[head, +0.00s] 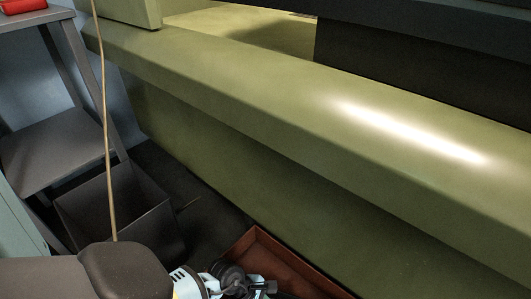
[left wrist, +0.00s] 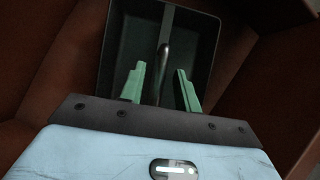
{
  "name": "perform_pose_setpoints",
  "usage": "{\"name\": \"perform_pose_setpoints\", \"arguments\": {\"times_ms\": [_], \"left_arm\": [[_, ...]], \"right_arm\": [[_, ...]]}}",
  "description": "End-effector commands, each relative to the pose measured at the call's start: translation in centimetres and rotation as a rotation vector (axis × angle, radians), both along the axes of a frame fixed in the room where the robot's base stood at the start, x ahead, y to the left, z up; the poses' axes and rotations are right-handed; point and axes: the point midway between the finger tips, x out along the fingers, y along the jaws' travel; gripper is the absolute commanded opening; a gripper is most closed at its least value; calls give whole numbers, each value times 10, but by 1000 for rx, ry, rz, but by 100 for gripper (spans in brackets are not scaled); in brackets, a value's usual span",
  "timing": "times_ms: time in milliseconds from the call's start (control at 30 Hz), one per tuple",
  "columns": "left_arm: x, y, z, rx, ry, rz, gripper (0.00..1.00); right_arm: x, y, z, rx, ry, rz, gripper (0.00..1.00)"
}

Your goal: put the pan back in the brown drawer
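The dark rectangular pan (left wrist: 203,40) with rounded corners shows in the left wrist view, inside the brown drawer (left wrist: 55,70). A thin grey handle (left wrist: 163,48) stands over its middle. My left gripper (left wrist: 161,70) points into the pan, its two green fingers apart on either side of the handle, with a gap visible on both sides. Whether the pan rests on the drawer floor is hard to tell. In the head view the brown drawer (head: 262,238) shows at the bottom, partly hidden by my left arm; the pan is not clearly visible there. My right gripper is not in view.
A large olive-green machine body (head: 280,120) with a long ledge rises behind the drawer. A dark open bin (head: 115,205) and a grey shelved stand (head: 55,145) are at left. A tan cable (head: 105,120) hangs in front of them. A red object (head: 22,6) lies at top left.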

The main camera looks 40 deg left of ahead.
Motion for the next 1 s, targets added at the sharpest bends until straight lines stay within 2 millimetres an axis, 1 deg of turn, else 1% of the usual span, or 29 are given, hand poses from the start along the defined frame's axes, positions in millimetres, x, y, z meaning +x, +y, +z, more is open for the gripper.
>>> {"name": "perform_pose_setpoints", "arguments": {"times_ms": [233,300,367,467,700,800,900,1000], "left_arm": [[0,0,1,-1,0,1,32],[0,0,5,-1,0,1,32],[-2,5,11,2,0,0,32],[-6,12,26,4,-2,-2,32],[-16,35,69,4,-3,-1,32],[-21,43,83,3,-3,-2,32],[-24,50,94,3,-2,-1,32],[-26,53,101,0,0,0,32]], "right_arm": [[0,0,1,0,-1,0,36],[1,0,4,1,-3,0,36],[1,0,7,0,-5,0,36],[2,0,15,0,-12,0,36],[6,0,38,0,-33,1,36],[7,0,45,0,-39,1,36],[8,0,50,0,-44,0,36],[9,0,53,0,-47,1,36]]}}
